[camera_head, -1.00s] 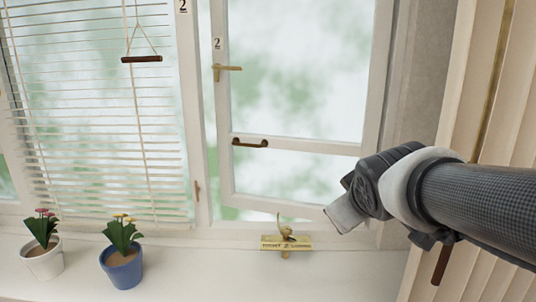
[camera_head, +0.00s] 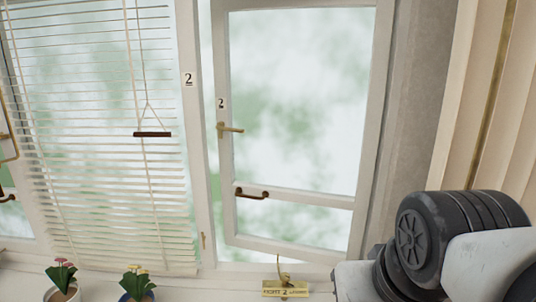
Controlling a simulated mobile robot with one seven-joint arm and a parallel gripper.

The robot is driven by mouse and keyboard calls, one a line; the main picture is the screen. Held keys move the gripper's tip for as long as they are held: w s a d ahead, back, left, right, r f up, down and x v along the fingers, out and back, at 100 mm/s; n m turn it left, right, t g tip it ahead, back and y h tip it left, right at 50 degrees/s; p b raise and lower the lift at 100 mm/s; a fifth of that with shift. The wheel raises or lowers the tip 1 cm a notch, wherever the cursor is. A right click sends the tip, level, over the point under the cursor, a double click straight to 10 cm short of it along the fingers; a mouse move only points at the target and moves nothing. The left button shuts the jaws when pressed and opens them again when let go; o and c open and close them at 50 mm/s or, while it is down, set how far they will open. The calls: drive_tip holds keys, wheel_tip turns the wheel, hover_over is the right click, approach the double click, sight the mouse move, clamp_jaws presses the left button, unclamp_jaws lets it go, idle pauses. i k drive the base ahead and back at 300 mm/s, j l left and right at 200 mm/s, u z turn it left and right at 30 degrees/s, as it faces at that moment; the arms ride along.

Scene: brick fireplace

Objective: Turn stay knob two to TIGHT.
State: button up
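The stay knob two is a small brass piece (camera_head: 284,275) standing on the window sill below the right-hand window. Its brass plate (camera_head: 285,290) is marked 2, with a word on each side; the left word looks like TIGHT and the right like LOOSE, though both are small. Which way the knob points I cannot tell. The casement window marked 2 (camera_head: 300,196) stands slightly ajar above it. My arm fills the lower right corner, to the right of the plate. My gripper's fingers do not show; they are outside the picture or hidden by the arm.
The window has a brass handle (camera_head: 230,129) and a brown pull handle (camera_head: 252,194). A blind (camera_head: 100,150) with a hanging brown bar (camera_head: 152,134) covers the left window. Flowers in pots (camera_head: 62,293) (camera_head: 137,297) stand on the sill. A beige curtain (camera_head: 490,90) hangs at right.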

sight(285, 277)
drive_tip(key=u, duration=0.6)
drive_tip(key=k+l+u, duration=0.1)
drive_tip(key=k+u, duration=0.15)
drive_tip(key=u, duration=0.15)
drive_tip(key=k+u, duration=0.25)
drive_tip(key=u, duration=0.2)
drive_tip(key=k+j, duration=0.1)
drive_tip(key=k, duration=0.3)
drive_tip(key=k+j, duration=0.1)
drive_tip(key=k, duration=0.35)
drive_tip(key=z, duration=0.85)
drive_tip(key=i+j+z, duration=0.7)
drive_tip(key=i+j, duration=0.3)
drive_tip(key=i+j+z, duration=0.35)
drive_tip(key=j, duration=0.35)
